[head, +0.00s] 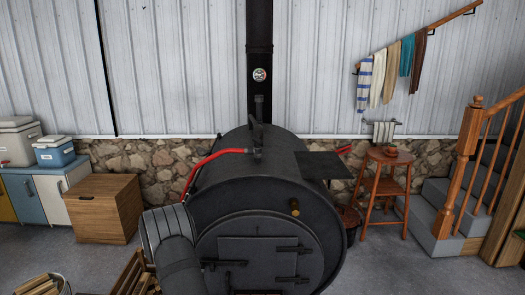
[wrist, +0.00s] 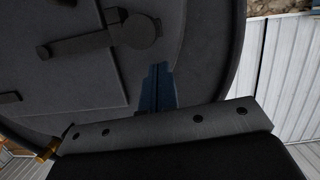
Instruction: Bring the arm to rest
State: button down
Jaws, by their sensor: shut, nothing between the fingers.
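My gripper (wrist: 158,70) shows in the wrist view as two dark blue fingers shut together, with nothing between them. They point toward the dark front of the barrel woodstove (wrist: 205,60). I cannot tell the gap between the fingertips and the stove. In the head view a grey ribbed part of my arm (head: 172,255) stands at the lower left, in front of the stove (head: 265,165). My gripper itself does not show in the head view.
The stove's door (head: 257,258) looks shut, with dark latches. A wooden knob (head: 295,207) sticks out of the stove front. Red hose (head: 215,158) runs over its left side. A wooden box (head: 103,208) stands left, a stool (head: 385,190) right. Grey floor lies open near the steps (head: 430,225).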

jog(key=shift+d+f, duration=0.25)
jog(key=shift+f, duration=0.25)
jog(key=shift+f, duration=0.1)
